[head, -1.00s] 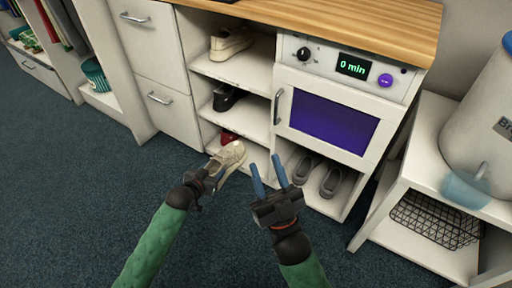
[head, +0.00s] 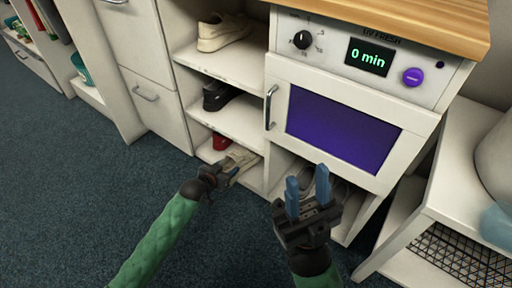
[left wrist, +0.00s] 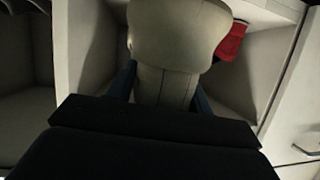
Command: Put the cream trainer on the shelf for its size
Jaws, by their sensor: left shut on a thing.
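The cream trainer (head: 238,160) is at the opening of the bottom shelf, beside a red shoe (head: 221,141). My left gripper (head: 226,169) is shut on the trainer; its fingers are mostly hidden in the head view. In the left wrist view the trainer (left wrist: 170,45) lies between the two fingers, with the red shoe (left wrist: 231,41) just beyond it. My right gripper (head: 307,190) is open and empty, in front of the lower right compartment. The bottom shelf (head: 250,179) is partly hidden by my left gripper and the trainer.
A cream shoe (head: 222,32) is on the top shelf and a black shoe (head: 219,96) on the middle shelf. A cabinet with a purple window (head: 341,130) stands right of them. Grey shoes sit below it, mostly hidden. A white rack with a wire basket (head: 462,258) is at right.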

